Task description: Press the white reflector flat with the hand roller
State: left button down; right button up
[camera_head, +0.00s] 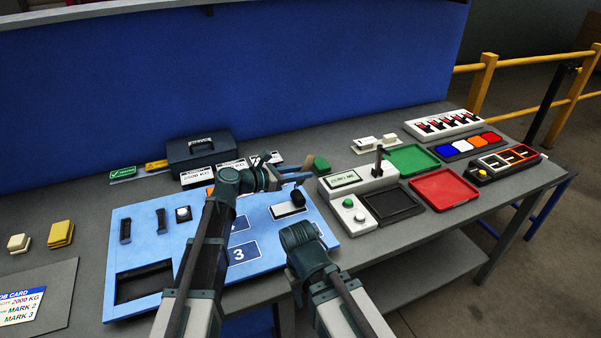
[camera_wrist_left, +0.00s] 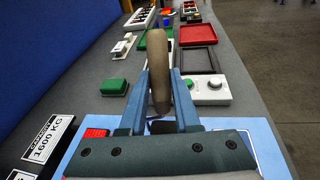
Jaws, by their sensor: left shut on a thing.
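My left gripper (camera_head: 277,177) is shut on the wooden handle of the hand roller (camera_head: 297,178), above the blue panel (camera_head: 150,227). In the left wrist view the brown handle (camera_wrist_left: 161,72) stands between the fingers (camera_wrist_left: 160,88); the roller's working end is hidden there. A white piece (camera_head: 459,146) lies between blue and orange ones in a dark tray at the far right. A pale rectangle (camera_head: 284,212) with a black part over it lies on the panel, just below the left gripper; I cannot tell whether it is a reflector. My right gripper (camera_head: 299,236) is low over the panel's right edge, its jaws unclear.
A white control box (camera_head: 358,183) with a black tray stands right of the panel. Green (camera_head: 412,158) and red (camera_head: 446,188) trays lie beyond it. A grey toolbox (camera_head: 198,150) and weight cards stand behind the panel. A green block (camera_wrist_left: 114,87) lies near the handle.

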pick_arm(q)
jog(key=shift+f+b, duration=0.3)
jog(key=shift+f, duration=0.1)
jog(key=shift+r, duration=0.1)
dwell(0.8)
notch_tip(320, 180, up, 7)
jog(key=p, duration=0.7)
